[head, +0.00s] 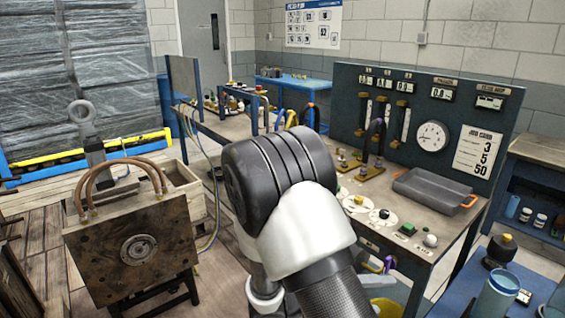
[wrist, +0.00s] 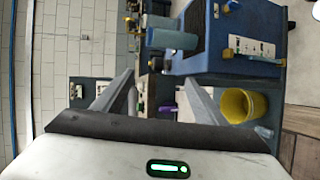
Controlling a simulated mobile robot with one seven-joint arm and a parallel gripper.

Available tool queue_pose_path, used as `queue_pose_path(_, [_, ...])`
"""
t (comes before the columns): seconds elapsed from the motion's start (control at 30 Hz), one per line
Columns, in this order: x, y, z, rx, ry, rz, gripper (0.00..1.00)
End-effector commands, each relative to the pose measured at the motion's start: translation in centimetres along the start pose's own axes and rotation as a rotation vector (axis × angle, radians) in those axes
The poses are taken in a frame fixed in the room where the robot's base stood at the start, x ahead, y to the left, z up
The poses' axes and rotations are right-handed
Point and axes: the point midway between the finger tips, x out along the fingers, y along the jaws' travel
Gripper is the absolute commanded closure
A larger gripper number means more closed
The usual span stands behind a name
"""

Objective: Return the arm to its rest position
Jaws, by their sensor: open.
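My arm rises through the middle of the head view, with a black joint and a white link close to the camera. My gripper is not visible in that view. In the wrist view, my gripper (wrist: 158,88) shows its two grey fingers spread apart, with nothing held between them. Beyond the fingers are a bench side and a yellow bucket (wrist: 237,105).
A workbench with a gauge panel (head: 425,125) and a grey tray (head: 433,190) stands right of my arm. A mould plate with hoses (head: 135,245) stands at left. A blue surface with a jar (head: 497,292) is at lower right. Wooden floor shows at left.

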Motion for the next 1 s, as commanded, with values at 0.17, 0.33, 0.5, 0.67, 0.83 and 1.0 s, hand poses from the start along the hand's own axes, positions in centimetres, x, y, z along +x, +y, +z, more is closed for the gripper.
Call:
queue_pose_path(0.17, [-0.5,4.6,5.2,0.059,-0.212,-0.288,0.34])
queue_pose_path(0.33, [-2.7,7.2,9.1,0.127,-0.283,-0.594,0.34])
queue_pose_path(0.5, [-6.1,9.5,11.5,0.230,-0.222,-0.885,0.34])
queue_pose_path(0.67, [-9.2,11.7,12.3,0.327,-0.087,-1.075,0.34])
queue_pose_path(0.83, [-11.6,13.7,12.5,0.409,0.059,-1.178,0.34])
queue_pose_path(1.0, [-13.4,15.7,12.7,0.481,0.198,-1.232,0.34])
